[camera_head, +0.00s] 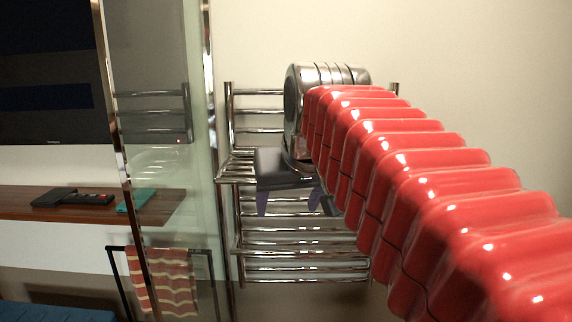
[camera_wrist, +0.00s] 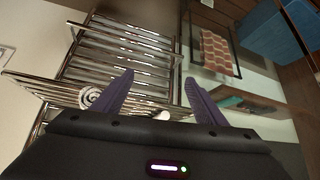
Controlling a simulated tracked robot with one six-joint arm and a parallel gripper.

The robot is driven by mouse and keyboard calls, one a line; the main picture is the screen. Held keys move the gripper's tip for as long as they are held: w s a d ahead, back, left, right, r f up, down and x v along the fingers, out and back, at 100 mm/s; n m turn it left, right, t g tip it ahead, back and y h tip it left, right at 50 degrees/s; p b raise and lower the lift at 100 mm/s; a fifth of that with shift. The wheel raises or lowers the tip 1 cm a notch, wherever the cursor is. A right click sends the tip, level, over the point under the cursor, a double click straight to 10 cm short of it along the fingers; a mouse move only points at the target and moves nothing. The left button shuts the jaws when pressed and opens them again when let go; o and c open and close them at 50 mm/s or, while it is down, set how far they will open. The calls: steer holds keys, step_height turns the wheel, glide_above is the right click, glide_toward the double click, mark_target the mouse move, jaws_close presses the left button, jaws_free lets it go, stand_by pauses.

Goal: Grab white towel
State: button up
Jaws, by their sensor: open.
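A rolled white towel (camera_wrist: 90,97) with a dark spiral on its end shows in the wrist view, at the chrome rack just left of my left finger. A small white rounded shape (camera_wrist: 162,115) lies between the fingers, close to the gripper body; I cannot tell whether it is part of a towel. My gripper (camera_wrist: 158,78) is open, its purple fingers apart with nothing gripped. In the head view my gripper (camera_head: 290,210) is in front of the chrome towel rack (camera_head: 300,245), fingers pointing down. No white towel is visible there; my arm hides part of the rack.
A glass partition (camera_head: 165,120) with chrome edges stands left of the rack. A striped red-and-cream towel (camera_head: 172,285) hangs on a black stand (camera_head: 210,285) beyond it. A wooden shelf (camera_head: 60,207) holds a dark box, a remote and a teal item. A television (camera_head: 50,75) is above.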

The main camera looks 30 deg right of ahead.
steer(key=s+d+r+m+h, duration=0.1)
steer(key=d+r+m+h, duration=0.1)
steer(key=d+r, duration=0.9)
steer(key=shift+r+m, duration=0.3)
steer(key=shift+r, duration=0.65)
steer(key=shift+d+f, duration=0.1)
steer(key=x, duration=0.8)
steer(key=shift+w+d, duration=0.15)
steer(key=shift+w, duration=0.15)
steer(key=shift+x, duration=2.6)
steer(key=shift+w, duration=0.1)
steer(key=shift+c, duration=0.6)
steer(key=c, duration=1.2)
